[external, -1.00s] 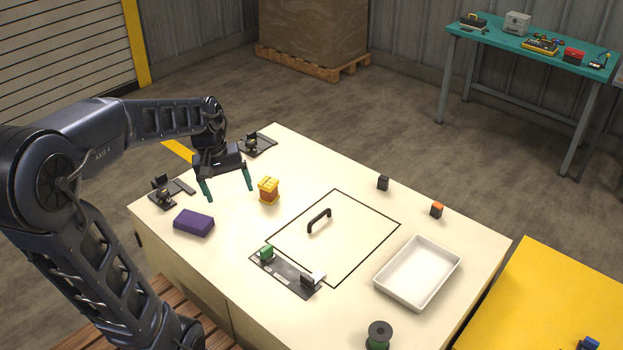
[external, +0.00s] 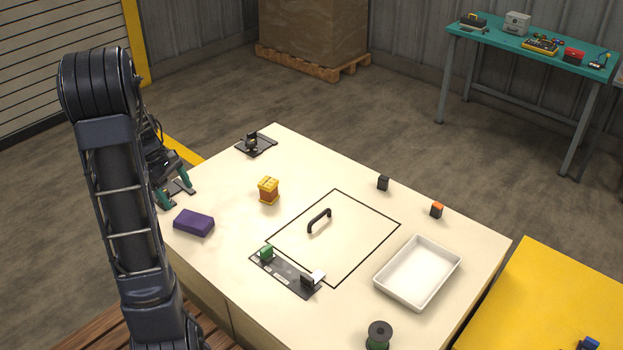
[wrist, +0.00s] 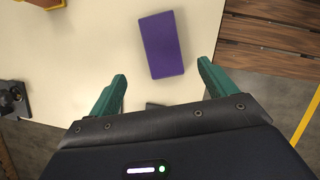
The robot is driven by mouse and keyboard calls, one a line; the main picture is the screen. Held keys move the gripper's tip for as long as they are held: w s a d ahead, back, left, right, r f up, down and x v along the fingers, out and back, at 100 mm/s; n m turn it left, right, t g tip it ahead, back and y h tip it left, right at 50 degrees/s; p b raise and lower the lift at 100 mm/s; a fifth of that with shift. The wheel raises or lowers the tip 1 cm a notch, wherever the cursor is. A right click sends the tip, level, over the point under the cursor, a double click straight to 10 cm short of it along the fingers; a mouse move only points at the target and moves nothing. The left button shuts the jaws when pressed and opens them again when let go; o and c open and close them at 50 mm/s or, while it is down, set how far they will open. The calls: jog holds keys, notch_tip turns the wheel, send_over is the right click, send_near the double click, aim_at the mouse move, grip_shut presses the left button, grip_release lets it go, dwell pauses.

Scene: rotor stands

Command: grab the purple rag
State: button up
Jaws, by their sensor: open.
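The purple rag (external: 194,223) is a folded, block-like bundle lying flat near the left corner of the cream table. In the wrist view the purple rag (wrist: 162,45) lies beyond the fingertips, roughly in line with the gap between them. My gripper (external: 172,192) is above the table's left corner, behind and left of the rag in the external view, partly hidden by my arm. In the wrist view my gripper (wrist: 162,72) has its two green fingers spread apart with nothing between them. It is not touching the rag.
A dark rotor stand (wrist: 12,98) is left of the fingers in the wrist view. A yellow-orange block (external: 268,190) stands right of the rag. A black handle (external: 319,220), a grey plate (external: 284,273) and a white tray (external: 418,272) are farther right. The table around the rag is clear.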

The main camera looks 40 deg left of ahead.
aim_at(191, 219)
jog(key=x, duration=0.4)
jog(key=shift+s+x, duration=0.1)
jog(key=shift+x, duration=1.25)
jog(key=shift+s+x, duration=0.15)
jog(key=shift+x, duration=1.25)
jog(key=c, duration=1.1)
